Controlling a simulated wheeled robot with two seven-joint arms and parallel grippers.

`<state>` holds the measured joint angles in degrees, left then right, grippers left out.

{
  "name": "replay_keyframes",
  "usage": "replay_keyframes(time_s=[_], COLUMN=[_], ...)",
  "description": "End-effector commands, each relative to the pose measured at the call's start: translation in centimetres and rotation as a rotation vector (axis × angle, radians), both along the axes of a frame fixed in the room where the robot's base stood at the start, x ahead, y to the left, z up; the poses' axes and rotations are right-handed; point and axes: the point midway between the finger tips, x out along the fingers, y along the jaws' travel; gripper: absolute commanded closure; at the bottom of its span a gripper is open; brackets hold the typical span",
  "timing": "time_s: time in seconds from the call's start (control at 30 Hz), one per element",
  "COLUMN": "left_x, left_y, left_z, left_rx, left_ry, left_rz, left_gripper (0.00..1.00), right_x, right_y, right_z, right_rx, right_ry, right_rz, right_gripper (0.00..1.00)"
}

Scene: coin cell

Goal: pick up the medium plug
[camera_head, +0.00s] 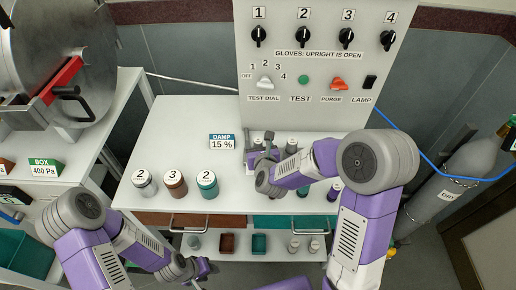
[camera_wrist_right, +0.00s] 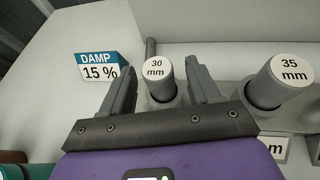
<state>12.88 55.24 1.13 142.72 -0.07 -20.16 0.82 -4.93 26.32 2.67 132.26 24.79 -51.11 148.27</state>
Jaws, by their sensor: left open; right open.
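A grey plug with a white top marked 30 mm (camera_wrist_right: 157,82) stands upright in the right wrist view. My right gripper (camera_wrist_right: 162,68) is open with one finger on each side of it; I cannot tell whether either finger touches it. A grey plug marked 35 mm (camera_wrist_right: 279,82) stands to its right, outside the fingers. No label reading "medium" shows. In the head view my right gripper (camera_head: 262,160) is low over the table by the panel, and my arm hides part of the plug row. My left gripper (camera_head: 200,268) is open and empty by the lower shelf.
The DAMP 15 % sign (camera_head: 222,142) stands left of the plugs. Jars with white (camera_head: 143,180), brown (camera_head: 175,182) and teal (camera_head: 207,183) bodies stand near the table's front edge. The switch panel (camera_head: 310,100) rises behind. The table's back left (camera_head: 180,120) is clear.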

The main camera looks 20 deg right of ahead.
Motion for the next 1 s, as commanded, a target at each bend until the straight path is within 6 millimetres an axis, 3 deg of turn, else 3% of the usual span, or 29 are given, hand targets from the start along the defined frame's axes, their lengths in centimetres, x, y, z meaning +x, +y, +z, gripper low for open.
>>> replay_keyframes(time_s=[0.2, 0.43, 0.8, 1.0], left_x=[0.0, 0.0, 0.0, 0.0], left_y=[0.0, 0.0, 0.0, 0.0], left_z=[-0.3, -0.3, -0.3, -0.2], left_rx=[0.0, 0.0, 0.0, 0.0], left_ry=[0.0, 0.0, 0.0, 0.0], left_rz=[0.0, 0.0, 0.0, 0.0], left_gripper=[0.57, 0.57, 0.57, 0.57], right_x=[2.2, 2.3, 2.3, 2.3], right_y=[-0.2, -0.2, -0.2, -0.2], right_z=[-0.9, -1.0, -1.0, -0.9], right_rx=[-0.001, -0.001, -0.001, -0.001], right_ry=[0.0, 0.0, 0.0, 0.0], right_rz=[0.0, 0.0, 0.0, 0.0], right_gripper=[0.39, 0.39, 0.94, 0.95])
